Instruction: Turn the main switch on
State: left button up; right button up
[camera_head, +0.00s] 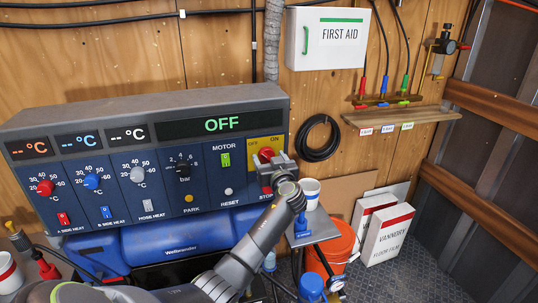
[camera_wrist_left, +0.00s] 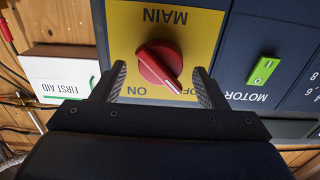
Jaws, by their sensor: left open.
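The main switch is a red rotary knob (camera_head: 265,154) on a yellow plate (camera_head: 278,142) at the right end of the blue control panel. In the left wrist view, upside down, the knob (camera_wrist_left: 159,64) has its white mark toward OFF, with ON to the left. My left gripper (camera_head: 273,162) is at the plate, partly covering it in the head view. In the wrist view its open fingers (camera_wrist_left: 161,78) stand on either side of the knob, with gaps showing; contact is not visible. The panel's display (camera_head: 223,124) reads OFF. My right gripper is out of view.
The green motor switch (camera_head: 226,160) and the white reset button (camera_head: 228,191) are left of the yellow plate. A white cup (camera_head: 310,192) stands on a small shelf at right, above an orange bucket (camera_head: 333,250). A first aid box (camera_head: 325,40) hangs above.

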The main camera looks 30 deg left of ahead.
pick_arm(q)
jog(key=shift+w+a, duration=0.25)
jog(key=shift+a, duration=0.05)
jog(key=c, duration=1)
